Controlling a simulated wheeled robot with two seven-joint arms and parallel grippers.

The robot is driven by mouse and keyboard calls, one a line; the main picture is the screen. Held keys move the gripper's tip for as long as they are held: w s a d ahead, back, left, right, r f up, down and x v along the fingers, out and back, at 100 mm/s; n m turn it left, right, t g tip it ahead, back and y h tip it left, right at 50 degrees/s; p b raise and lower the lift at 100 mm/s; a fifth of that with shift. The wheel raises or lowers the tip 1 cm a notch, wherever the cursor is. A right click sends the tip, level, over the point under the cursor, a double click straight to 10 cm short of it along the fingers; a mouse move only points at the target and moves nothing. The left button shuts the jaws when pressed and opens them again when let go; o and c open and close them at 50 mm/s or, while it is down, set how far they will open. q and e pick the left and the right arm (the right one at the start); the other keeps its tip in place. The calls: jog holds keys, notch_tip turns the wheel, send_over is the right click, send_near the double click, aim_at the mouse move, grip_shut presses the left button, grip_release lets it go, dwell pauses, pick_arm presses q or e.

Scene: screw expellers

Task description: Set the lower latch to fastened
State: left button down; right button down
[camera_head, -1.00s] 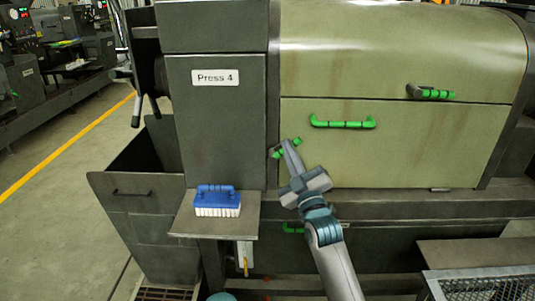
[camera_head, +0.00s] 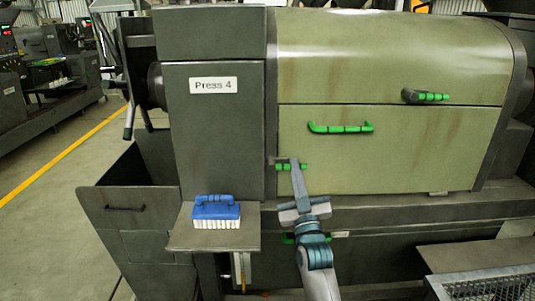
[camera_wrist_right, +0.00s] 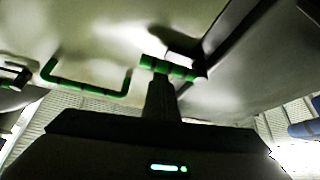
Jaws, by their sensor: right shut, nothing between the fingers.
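The lower latch (camera_head: 304,166) is a short green-gripped lever at the left edge of the lower green panel. It lies about level, its grip pointing right. My right gripper (camera_head: 295,164) is shut with nothing held, its tip at the latch grip. In the right wrist view, the closed fingers (camera_wrist_right: 160,97) rise to the green latch grip (camera_wrist_right: 182,70) and overlap it; whether they touch is hard to tell. The finger hides part of the grip. My left gripper is not in view.
A green bar handle (camera_head: 340,128) is on the panel above right, and another green-gripped lever (camera_head: 432,97) is farther right. A blue brush (camera_head: 215,211) sits on a small shelf (camera_head: 190,242) at the left. A mesh-topped stand (camera_head: 490,286) is at lower right.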

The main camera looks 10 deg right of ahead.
jog(key=shift+s+f, duration=0.1)
jog(key=shift+f, duration=0.15)
dwell(0.3)
